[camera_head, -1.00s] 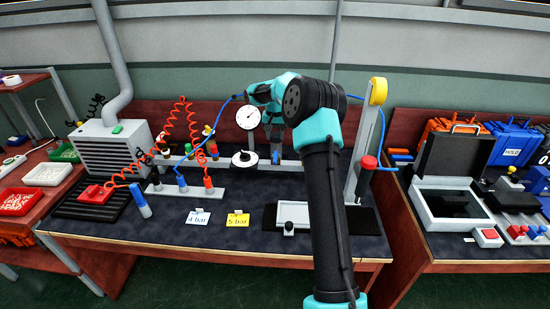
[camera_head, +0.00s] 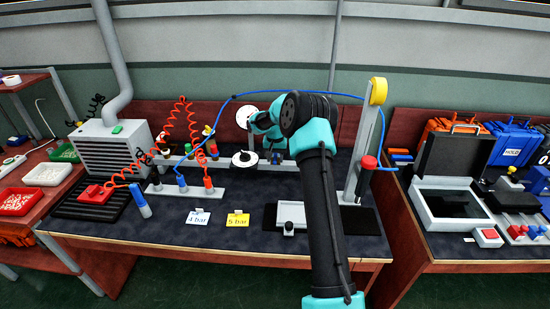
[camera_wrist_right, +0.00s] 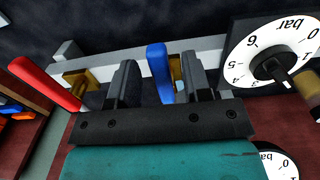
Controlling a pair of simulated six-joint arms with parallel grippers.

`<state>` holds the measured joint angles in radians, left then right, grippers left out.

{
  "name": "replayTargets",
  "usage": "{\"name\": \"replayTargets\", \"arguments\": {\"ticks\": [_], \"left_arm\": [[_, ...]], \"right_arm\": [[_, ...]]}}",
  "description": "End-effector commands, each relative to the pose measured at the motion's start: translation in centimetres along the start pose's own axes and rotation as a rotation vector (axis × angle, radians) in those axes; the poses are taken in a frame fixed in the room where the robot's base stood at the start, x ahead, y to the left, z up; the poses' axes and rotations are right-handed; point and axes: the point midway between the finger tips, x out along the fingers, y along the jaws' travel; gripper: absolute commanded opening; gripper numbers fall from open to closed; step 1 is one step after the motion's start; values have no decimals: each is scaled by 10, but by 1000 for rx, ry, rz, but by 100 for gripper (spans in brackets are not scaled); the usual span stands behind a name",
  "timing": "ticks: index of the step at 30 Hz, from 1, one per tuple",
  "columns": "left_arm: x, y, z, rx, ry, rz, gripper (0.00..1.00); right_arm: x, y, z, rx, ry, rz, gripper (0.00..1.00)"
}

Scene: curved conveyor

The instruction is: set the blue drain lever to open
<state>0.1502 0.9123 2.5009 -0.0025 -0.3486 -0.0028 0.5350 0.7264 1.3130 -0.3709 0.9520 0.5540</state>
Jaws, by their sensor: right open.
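The blue drain lever (camera_wrist_right: 158,72) stands between the two fingers of my right gripper (camera_wrist_right: 160,66) in the right wrist view, beside a brass valve body (camera_wrist_right: 175,68). The fingers are apart, with gaps visible on both sides of the lever, and do not appear to clamp it. In the head view my right gripper (camera_head: 275,150) is low at the back of the bench, just right of the dial gauge (camera_head: 242,117), and it mostly hides the lever. My left gripper does not show.
A red lever (camera_wrist_right: 45,83) on another brass valve is left of my fingers in the wrist view. A large bar gauge (camera_wrist_right: 275,55) is close on the right. A blue hose (camera_head: 320,94) arcs above my arm. The front bench holds "4 bar" (camera_head: 198,217) and "5 bar" (camera_head: 238,219) cards.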

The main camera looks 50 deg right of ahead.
Motion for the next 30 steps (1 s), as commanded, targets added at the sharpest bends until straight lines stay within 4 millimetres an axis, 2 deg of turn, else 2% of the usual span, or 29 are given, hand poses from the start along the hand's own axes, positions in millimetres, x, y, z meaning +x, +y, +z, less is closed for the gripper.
{"name": "replayTargets", "arguments": {"ticks": [2,16,30], "left_arm": [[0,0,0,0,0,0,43],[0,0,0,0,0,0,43],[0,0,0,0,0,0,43]], "right_arm": [[0,0,0,0,0,0,45],[0,0,0,0,0,0,1],[-1,5,0,-2,0,0,0]]}}
